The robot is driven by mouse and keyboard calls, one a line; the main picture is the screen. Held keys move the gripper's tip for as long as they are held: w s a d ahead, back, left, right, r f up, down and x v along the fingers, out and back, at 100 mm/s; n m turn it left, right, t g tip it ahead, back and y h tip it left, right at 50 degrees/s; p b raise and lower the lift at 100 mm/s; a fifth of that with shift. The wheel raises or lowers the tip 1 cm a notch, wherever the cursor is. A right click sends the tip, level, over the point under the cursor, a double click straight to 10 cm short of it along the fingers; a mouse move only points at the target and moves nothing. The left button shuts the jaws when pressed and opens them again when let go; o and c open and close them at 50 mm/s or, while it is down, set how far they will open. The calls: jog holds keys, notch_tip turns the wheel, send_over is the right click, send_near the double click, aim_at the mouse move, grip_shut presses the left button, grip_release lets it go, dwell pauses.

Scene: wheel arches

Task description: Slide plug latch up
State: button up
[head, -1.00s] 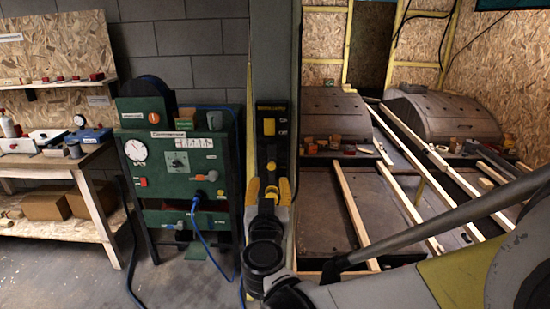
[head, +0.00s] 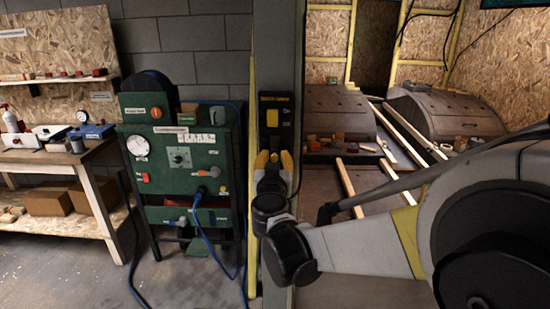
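A narrow black panel (head: 283,137) with a small label, too small to read surely, is fixed to the grey post in the middle of the head view. A yellow slider (head: 272,118) sits on its upper left, beside small marks; it looks like the plug latch. My gripper (head: 274,160) is just below the slider, in front of the panel's lower part. Its two yellow-tipped fingers stand apart, one on each side. A small yellowish piece shows between them; I cannot tell whether they touch it. The lower panel is hidden behind my gripper.
A green compressor cabinet (head: 165,160) with a gauge and blue hose stands left of the post (head: 280,60). A wooden workbench (head: 80,150) is at far left. Wheel arches (head: 445,110) and loose timber lie behind at right. My arm fills the lower right.

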grip_shut()
notch_tip(320, 180, up, 3)
jog(key=shift+w+f+p, duration=0.1)
jog(key=shift+p, duration=1.1)
jog(key=o, duration=0.5)
grip_release()
jog(key=shift+s, duration=0.2)
jog(key=shift+w, duration=0.1)
